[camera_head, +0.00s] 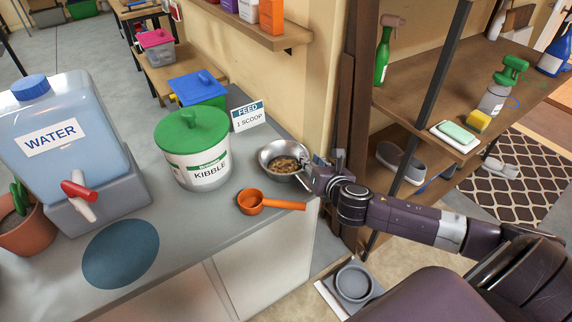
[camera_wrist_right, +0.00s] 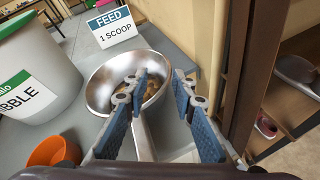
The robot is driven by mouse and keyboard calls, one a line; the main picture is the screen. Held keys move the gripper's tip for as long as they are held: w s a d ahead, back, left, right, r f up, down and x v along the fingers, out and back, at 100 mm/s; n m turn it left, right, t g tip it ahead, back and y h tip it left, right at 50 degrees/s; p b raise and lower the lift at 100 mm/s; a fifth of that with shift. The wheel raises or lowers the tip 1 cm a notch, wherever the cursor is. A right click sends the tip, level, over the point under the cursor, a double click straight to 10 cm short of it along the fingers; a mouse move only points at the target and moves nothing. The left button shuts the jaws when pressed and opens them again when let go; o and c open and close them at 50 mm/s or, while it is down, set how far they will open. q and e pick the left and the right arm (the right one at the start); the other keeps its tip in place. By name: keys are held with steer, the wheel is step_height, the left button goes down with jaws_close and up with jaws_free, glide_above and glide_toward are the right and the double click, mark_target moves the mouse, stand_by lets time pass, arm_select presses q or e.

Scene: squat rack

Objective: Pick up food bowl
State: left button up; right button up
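The food bowl (camera_head: 266,152) is a shiny metal bowl with brown kibble in it. It sits on the grey counter near its right end, right of the kibble bin. It also shows in the right wrist view (camera_wrist_right: 98,84), slightly tilted by perspective. My right gripper (camera_head: 309,170) is at the bowl's right edge. In the right wrist view the two blue-padded fingers (camera_wrist_right: 160,90) are spread apart, with the near side of the bowl between and just beyond their tips. I cannot tell whether they touch it. My left gripper is not in view.
The kibble bin (camera_head: 196,150) with green lid stands left of the bowl. An orange scoop (camera_head: 256,200) lies in front of it. The feed sign (camera_head: 249,116) stands behind. A wooden post (camera_head: 357,100) and shelf (camera_head: 420,110) rise close to the right of my gripper.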

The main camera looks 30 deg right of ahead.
mark_target(306, 154)
steer(key=shift+w+f, duration=0.1)
steer(key=shift+w, duration=0.15)
steer(key=shift+w+d+f, duration=0.15)
steer(key=shift+w+f, duration=0.05)
steer(key=shift+w, duration=0.1)
steer(key=x, duration=0.4)
steer(key=shift+s+d+f, duration=0.1)
steer(key=shift+d+f, duration=0.05)
steer(key=shift+d, duration=0.1)
steer(key=shift+w+f, duration=0.2)
steer(key=shift+w, duration=0.1)
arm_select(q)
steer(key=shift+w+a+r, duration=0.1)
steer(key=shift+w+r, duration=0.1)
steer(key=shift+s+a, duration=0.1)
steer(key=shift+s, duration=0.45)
arm_select(e)
jaws_close()
